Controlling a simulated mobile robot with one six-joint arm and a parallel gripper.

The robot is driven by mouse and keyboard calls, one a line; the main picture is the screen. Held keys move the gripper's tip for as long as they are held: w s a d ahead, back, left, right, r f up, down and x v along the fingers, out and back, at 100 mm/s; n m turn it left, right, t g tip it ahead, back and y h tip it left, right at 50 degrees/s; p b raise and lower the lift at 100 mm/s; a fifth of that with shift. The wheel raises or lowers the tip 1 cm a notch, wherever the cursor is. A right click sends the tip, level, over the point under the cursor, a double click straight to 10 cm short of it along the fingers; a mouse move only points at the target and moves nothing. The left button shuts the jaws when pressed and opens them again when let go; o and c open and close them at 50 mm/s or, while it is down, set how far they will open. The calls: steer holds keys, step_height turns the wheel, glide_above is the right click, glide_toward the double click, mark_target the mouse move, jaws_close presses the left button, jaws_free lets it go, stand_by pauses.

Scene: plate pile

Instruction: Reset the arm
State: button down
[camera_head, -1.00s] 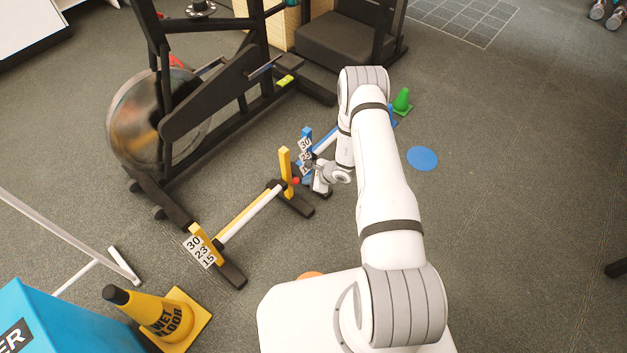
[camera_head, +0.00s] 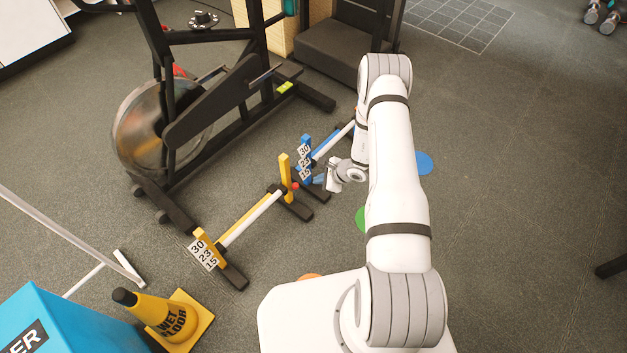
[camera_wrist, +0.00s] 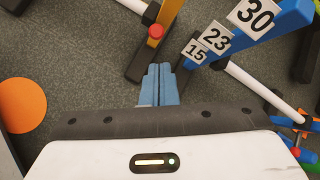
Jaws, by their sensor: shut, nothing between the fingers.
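My gripper (camera_wrist: 158,76) shows in the wrist view as two blue fingers pressed together, with nothing between them. In the head view my gripper (camera_head: 322,181) is above the floor beside the blue hurdle (camera_head: 307,148), partly hidden by my wrist. The blue hurdle also shows at the upper right of the wrist view (camera_wrist: 280,22), with white number cards 15, 23 and 30. A yellow hurdle (camera_head: 286,172) with a white bar stands left of my gripper.
An exercise bike (camera_head: 150,130) stands at the back left. A yellow wet floor cone (camera_head: 165,315) and a blue box (camera_head: 60,325) are at the front left. Flat blue (camera_head: 424,163), green (camera_head: 360,220) and orange (camera_wrist: 22,105) discs lie on the floor.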

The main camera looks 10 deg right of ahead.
steer(key=shift+s+d+r, duration=0.2)
steer(key=shift+d+r, duration=0.1)
steer(key=shift+r, duration=0.05)
stand_by(0.3)
